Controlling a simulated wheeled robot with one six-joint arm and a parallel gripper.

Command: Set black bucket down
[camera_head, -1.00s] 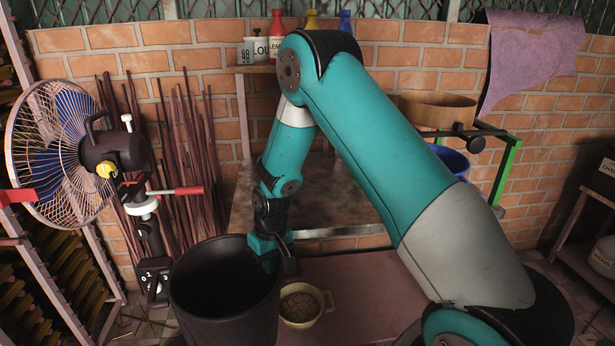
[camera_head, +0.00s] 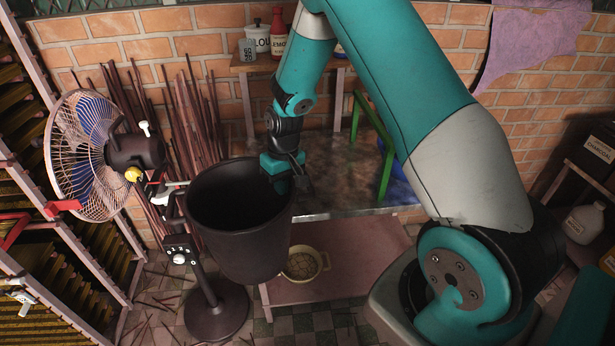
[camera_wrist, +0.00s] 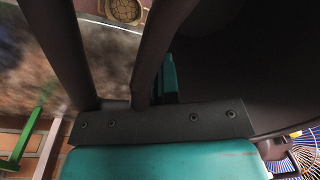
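A black bucket (camera_head: 243,222) hangs upright in the head view, left of the table's front edge. My gripper (camera_head: 281,178) is at the right side of its rim, one finger showing inside the bucket. It looks shut on the bucket wall. In the wrist view, the dark bucket (camera_wrist: 240,60) fills the right side, and my gripper (camera_wrist: 150,95) has its fingers running up from the bottom. The bucket seems held in the air; its base hides part of the floor and lower shelf, so any contact there cannot be told.
A metal-topped table (camera_head: 345,180) stands behind, with a lower pink shelf (camera_head: 350,262) bearing a cream bowl (camera_head: 303,263). A standing fan (camera_head: 90,155) is close to the bucket's left. Incense stick bundles (camera_head: 190,130) lean on the wall. Tiled floor (camera_head: 290,325) lies in front.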

